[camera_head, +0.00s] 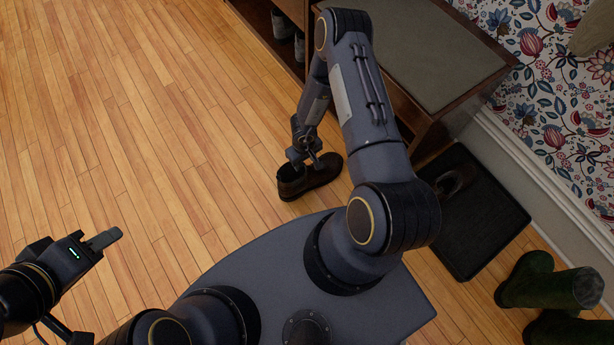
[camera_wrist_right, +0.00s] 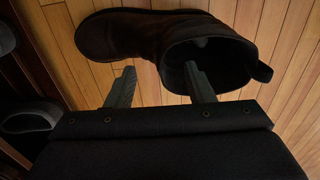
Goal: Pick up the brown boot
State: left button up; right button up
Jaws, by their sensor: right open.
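The brown boot (camera_head: 312,180) stands on the wood floor just beyond my base, below my right gripper (camera_head: 304,160). In the right wrist view, the dark boot (camera_wrist_right: 135,35) lies across the top, with its open shaft on the right and its toe on the left. My right gripper (camera_wrist_right: 160,72) is open there. One finger reaches over the shaft opening and appears to go inside; the other is outside, near the boot's side. Contact cannot be told. My left gripper (camera_head: 106,239) is away at the left over the floor, seen side-on, with nothing visible in it.
A wooden bench (camera_head: 425,45) with shoes below (camera_head: 283,24) stands beyond my right arm. A black tray (camera_head: 475,225) holding a dark brown shoe (camera_head: 455,181) lies by the wall. The floor (camera_head: 150,110) at left is clear.

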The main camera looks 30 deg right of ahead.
aim_at(305, 166)
jog(key=f+b, duration=0.2)
jog(key=f, duration=0.2)
jog(key=shift+d+b, duration=0.2)
jog(key=shift+b, duration=0.1)
jog(key=shift+f, duration=0.45)
jog(key=shift+r, duration=0.1)
grip_shut()
dwell(0.6)
